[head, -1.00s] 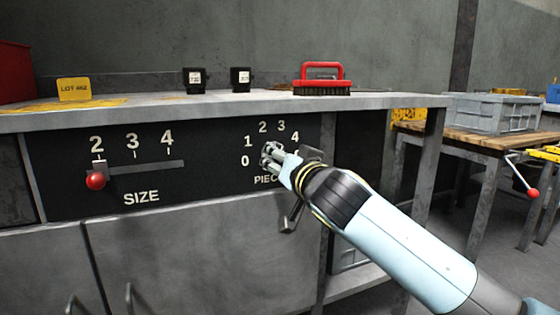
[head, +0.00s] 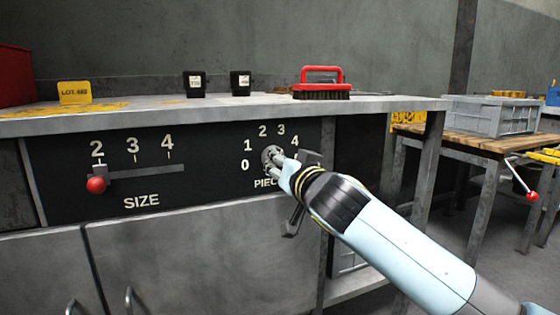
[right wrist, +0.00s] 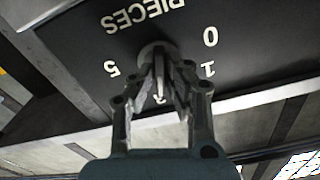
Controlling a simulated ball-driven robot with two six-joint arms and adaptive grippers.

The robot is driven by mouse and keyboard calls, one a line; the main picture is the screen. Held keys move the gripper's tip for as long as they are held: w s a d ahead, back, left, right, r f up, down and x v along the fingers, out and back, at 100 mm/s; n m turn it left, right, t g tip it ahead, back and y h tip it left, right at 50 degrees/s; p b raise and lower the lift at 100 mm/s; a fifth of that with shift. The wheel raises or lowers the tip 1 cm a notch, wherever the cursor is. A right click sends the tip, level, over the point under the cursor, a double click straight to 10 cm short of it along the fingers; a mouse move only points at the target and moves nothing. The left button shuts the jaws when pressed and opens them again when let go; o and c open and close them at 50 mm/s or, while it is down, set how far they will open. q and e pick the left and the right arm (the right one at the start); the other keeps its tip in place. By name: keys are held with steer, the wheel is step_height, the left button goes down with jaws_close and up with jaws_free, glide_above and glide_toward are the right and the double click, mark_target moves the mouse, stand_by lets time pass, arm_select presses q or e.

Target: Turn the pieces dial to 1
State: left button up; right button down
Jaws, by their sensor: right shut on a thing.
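The pieces dial (head: 269,153) is a small round grey knob on the black front panel, ringed by white numbers from 0 upward. My right gripper (head: 277,158) reaches it from the lower right and is shut on it. The right wrist view shows the panel upside down, with the fingertips (right wrist: 160,62) pinching the dial's grip and part of its round base (right wrist: 148,48) visible. There the 0 and 1 show right of the fingers and the 5 left. The gripper covers other numbers, and I cannot tell which number the dial points to. My left gripper is not in view.
A size slider with a red knob (head: 96,185) sits left on the panel, near 2. On the bench top (head: 150,121) stand two black boxes, a red-handled brush (head: 322,92) and a yellow lot card (head: 74,91). A table with a grey crate (head: 490,114) stands right.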

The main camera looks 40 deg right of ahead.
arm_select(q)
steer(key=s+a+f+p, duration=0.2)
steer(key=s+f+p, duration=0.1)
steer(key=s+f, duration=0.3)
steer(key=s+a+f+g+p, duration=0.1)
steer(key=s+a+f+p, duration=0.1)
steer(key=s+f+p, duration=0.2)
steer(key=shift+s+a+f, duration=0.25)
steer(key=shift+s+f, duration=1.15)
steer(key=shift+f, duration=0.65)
arm_select(e)
steer(key=shift+n, duration=7.6)
steer(key=shift+a, duration=0.1)
steer(key=c, duration=1.4)
jaws_free()
steer(key=shift+o, duration=0.2)
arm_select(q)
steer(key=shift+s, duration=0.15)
